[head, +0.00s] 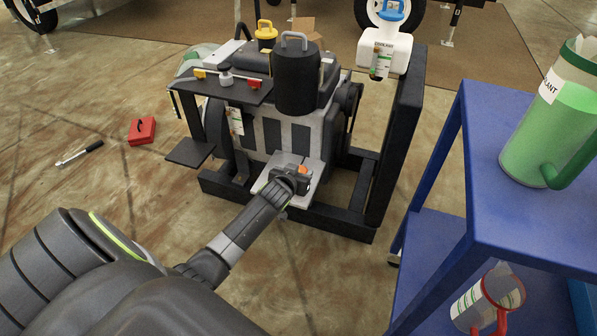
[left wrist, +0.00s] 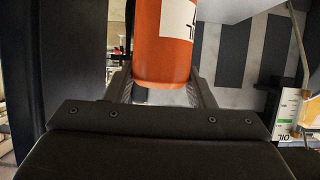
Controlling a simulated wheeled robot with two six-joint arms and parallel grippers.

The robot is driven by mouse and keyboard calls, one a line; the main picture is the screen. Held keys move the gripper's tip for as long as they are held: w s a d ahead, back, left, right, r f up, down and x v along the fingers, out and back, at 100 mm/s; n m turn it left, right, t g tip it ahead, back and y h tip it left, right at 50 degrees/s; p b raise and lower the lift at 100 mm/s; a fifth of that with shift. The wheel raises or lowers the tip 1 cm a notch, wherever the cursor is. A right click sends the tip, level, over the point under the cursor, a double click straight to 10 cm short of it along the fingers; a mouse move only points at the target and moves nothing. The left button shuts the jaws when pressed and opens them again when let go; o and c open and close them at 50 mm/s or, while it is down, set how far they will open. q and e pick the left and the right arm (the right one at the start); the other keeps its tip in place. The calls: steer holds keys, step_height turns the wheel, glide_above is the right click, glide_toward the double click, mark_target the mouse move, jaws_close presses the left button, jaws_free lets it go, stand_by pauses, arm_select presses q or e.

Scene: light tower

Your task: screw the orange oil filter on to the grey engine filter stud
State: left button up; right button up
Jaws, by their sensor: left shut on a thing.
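The orange oil filter (left wrist: 165,45) fills the upper middle of the left wrist view, with a white label on its side. My left gripper (left wrist: 162,88) is shut on it, with a finger on either side of its near end. In the head view only a small bit of the filter (head: 303,169) shows past my left gripper (head: 298,176), at the low front of the grey engine (head: 287,137). The filter's far end is out of view in the left wrist view. The filter stud cannot be made out, so I cannot tell whether the filter touches it. My right gripper is not in view.
The engine's black frame (head: 340,226) surrounds its base, with a tall post on the right. A blue cart (head: 482,185) with a green jug (head: 548,135) stands at right. A red box (head: 142,131) and a ratchet-like tool (head: 80,153) lie on open floor at left.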

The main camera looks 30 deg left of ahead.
arm_select(q)
steer(key=shift+f+b, duration=0.65)
steer(key=shift+f, duration=0.3)
steer(key=o, duration=1.2)
steer(key=shift+o, duration=0.2)
steer(key=shift+f, duration=0.1)
steer(key=shift+s, duration=0.1)
